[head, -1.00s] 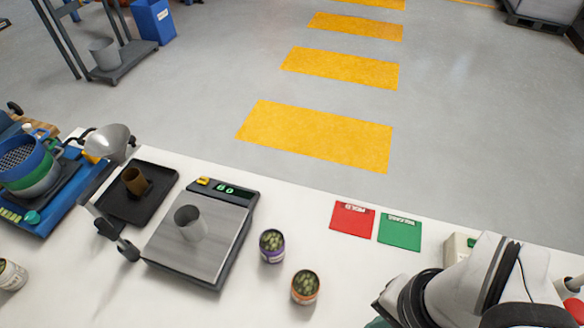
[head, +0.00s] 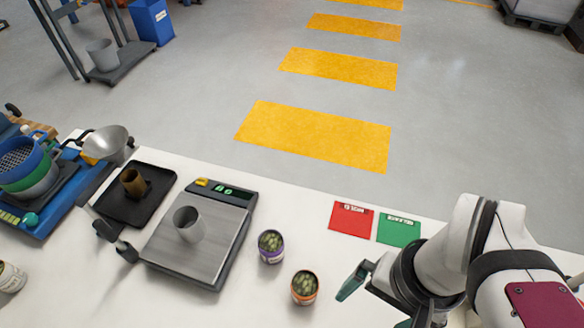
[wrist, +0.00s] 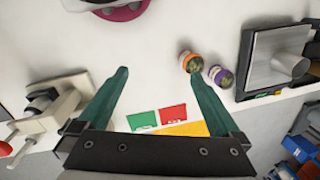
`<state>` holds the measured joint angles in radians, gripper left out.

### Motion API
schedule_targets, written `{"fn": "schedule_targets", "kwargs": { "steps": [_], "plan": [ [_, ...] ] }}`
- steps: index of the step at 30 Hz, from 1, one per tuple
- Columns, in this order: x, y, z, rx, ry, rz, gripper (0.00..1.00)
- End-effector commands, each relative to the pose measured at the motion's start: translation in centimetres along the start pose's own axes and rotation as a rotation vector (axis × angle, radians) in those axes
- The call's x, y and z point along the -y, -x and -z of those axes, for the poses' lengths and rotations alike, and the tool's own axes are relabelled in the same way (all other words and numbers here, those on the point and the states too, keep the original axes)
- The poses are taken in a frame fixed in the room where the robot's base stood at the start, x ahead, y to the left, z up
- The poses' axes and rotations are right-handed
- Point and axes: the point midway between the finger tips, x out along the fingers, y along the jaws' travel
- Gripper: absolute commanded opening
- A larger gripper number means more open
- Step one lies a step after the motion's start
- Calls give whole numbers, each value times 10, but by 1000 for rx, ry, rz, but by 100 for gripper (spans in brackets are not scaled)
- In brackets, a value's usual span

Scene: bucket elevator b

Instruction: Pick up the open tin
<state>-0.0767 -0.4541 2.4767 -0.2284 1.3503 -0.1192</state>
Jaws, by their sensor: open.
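Two tins with greenish contents showing at their tops stand upright on the white table. One has an orange label (head: 305,289) and also shows in the wrist view (wrist: 190,62). The other has a purple label (head: 271,247) and stands just behind it, nearer the scale; it is also in the wrist view (wrist: 221,76). Another tin (head: 10,277) is at the far left edge, partly cut off. My gripper (head: 373,310) is open and empty, to the right of the orange tin. In the wrist view, the right fingertip overlaps the orange tin's edge; contact cannot be told.
A scale (head: 195,245) with a grey cup (head: 188,224) stands left of the tins. A dark tray (head: 150,205) holds a brown cup (head: 134,182). A red card (head: 350,217) and green card (head: 398,229) lie behind my gripper. A blue sieve unit (head: 30,175) is far left.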

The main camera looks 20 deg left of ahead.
Motion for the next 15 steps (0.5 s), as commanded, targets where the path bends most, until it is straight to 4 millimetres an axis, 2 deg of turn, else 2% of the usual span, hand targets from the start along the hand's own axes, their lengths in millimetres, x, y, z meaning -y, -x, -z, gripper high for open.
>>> {"fn": "schedule_targets", "kwargs": {
  "steps": [2, 4, 6, 9, 12, 15],
  "plan": [
    [39, -1, 34, 18, 399, -41, 100],
    [87, -12, 61, 30, 811, -77, 100],
    [139, -32, 76, 43, 1184, -105, 100],
    [196, -62, 78, 59, 1578, -132, 100],
    [223, -81, 75, 67, 1772, -145, 100],
    [226, -102, 76, 72, 1814, -148, 100]
  ]
}}
